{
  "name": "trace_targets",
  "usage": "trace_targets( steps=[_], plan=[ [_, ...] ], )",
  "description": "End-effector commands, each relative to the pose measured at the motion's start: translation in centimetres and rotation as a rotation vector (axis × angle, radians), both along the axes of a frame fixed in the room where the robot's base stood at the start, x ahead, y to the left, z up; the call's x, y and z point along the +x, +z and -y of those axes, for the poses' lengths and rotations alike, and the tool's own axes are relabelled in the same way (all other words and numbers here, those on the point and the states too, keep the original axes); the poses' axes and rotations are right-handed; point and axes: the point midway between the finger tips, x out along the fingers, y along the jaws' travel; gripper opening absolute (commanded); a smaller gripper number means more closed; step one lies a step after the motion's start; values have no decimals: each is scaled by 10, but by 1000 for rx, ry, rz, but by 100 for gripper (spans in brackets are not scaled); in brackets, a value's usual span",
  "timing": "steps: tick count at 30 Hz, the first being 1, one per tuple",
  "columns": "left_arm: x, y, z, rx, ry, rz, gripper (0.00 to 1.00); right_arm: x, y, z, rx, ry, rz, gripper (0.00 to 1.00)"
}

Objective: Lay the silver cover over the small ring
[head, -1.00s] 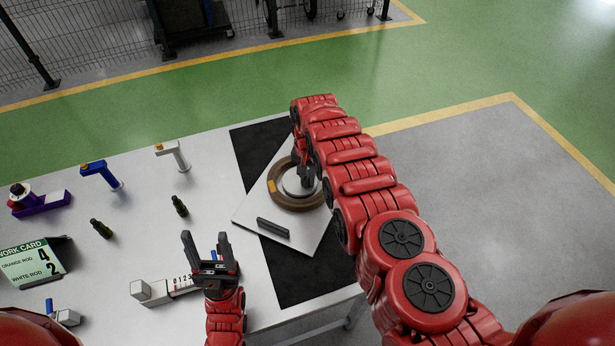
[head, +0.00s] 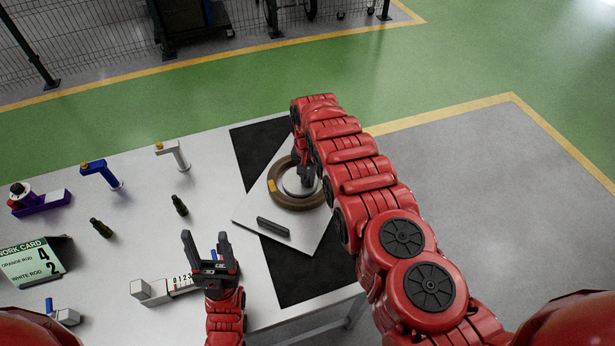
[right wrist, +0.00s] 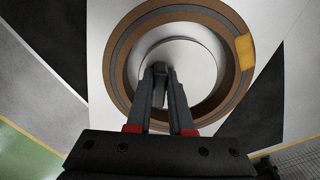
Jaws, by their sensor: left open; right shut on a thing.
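The brown ring (head: 290,202) with an orange mark lies on a white square plate (head: 308,236). It also shows in the right wrist view (right wrist: 113,65). The silver cover (right wrist: 196,62), a round pale disc, appears inside the ring's outline. I cannot tell whether it rests there or hangs just above. My right gripper (right wrist: 163,78) is shut on the cover's grip at the disc's middle; its fingers hide most of that grip. In the head view the right gripper (head: 308,180) is partly hidden by its arm. My left gripper (head: 207,245) is open and empty above the table's front.
A black bar (head: 273,228) lies on the plate near its front edge. A black mat (head: 258,145) runs under the plate. Dark bottles (head: 179,205), blue (head: 100,174) and white (head: 172,155) stands, and a work card (head: 32,262) occupy the table's left.

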Motion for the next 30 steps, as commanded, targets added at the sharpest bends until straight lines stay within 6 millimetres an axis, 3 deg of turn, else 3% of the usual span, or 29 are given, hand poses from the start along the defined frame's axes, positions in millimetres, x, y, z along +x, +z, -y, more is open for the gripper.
trace_targets(
  steps=[15, 16, 21, 30],
  plan=[
    [0, -6, 0, 0, 0, 0, 59, 0, -6, 0, 1, 0, 1, 0],
    [0, -6, 0, 0, 0, 0, 59, 1, -6, 0, 1, 0, 1, 21],
    [0, -5, 0, 0, 0, 0, 59, 0, -6, 0, 1, 0, 1, 52],
    [0, -5, 0, 0, 0, 0, 59, 0, -6, 0, 0, 0, 0, 54]
  ],
)
